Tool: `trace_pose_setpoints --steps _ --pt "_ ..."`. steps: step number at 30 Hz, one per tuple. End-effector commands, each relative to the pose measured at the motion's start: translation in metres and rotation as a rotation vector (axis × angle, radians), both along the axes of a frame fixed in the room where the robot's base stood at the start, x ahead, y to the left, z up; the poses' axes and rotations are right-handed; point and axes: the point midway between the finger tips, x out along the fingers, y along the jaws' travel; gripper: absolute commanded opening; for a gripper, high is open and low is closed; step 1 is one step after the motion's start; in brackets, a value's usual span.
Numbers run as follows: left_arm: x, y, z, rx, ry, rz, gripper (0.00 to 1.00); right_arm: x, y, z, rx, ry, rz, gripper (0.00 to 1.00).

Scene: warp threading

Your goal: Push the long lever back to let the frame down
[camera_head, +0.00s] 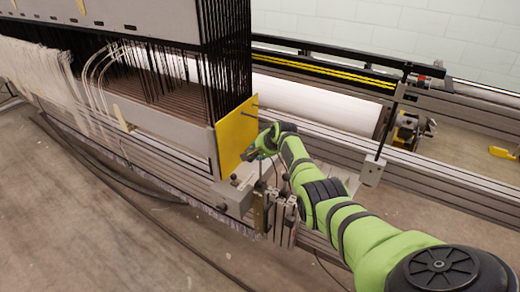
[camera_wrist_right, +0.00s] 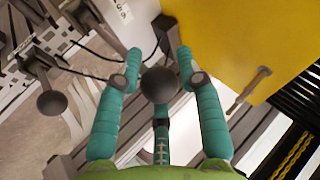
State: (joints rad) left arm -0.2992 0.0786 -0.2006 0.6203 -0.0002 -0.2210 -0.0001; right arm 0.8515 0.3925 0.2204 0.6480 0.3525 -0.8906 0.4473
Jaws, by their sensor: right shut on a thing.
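The lever's dark round knob (camera_wrist_right: 158,86) sits between the teal fingers of my right gripper (camera_wrist_right: 160,75) in the right wrist view, and the gripper is shut on it. In the head view my right gripper (camera_head: 262,147) is beside the yellow end plate (camera_head: 236,135), over the metal brackets at the loom's corner; it mostly hides the knob there. The frame (camera_head: 130,18), a grey beam with dense black heddles (camera_head: 228,60) below it, stands left of the gripper. My left gripper is not in view.
A second dark ball knob (camera_wrist_right: 52,103) on a black arm is left of the gripper in the wrist view. A peg (camera_wrist_right: 248,90) sticks out by the yellow plate. White warp threads (camera_head: 35,65) hang at left. A grey rail (camera_head: 440,180) and white roller (camera_head: 320,102) lie behind.

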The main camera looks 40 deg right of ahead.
Motion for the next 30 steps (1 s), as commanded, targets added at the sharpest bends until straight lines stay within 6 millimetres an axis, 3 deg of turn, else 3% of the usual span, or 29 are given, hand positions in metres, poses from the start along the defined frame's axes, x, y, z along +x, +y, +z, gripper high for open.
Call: trace_pose_setpoints --steps 1,17,18,19,30 --pt "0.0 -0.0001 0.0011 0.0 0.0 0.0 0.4 0.0008 -0.0068 0.0048 -0.027 -0.009 0.001 0.0" --pt "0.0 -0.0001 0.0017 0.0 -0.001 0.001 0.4 0.0005 -0.0094 0.0058 -0.031 -0.011 -0.002 0.0" --pt "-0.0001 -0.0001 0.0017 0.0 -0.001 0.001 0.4 0.0005 -0.0094 0.0059 -0.032 -0.011 -0.001 0.45" --pt "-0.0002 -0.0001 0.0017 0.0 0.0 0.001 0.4 0.0006 -0.0094 0.006 -0.032 -0.011 -0.001 0.56" --pt "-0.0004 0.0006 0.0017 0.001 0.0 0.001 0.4 -0.0019 -0.0091 0.0017 -0.026 -0.001 -0.004 0.56"
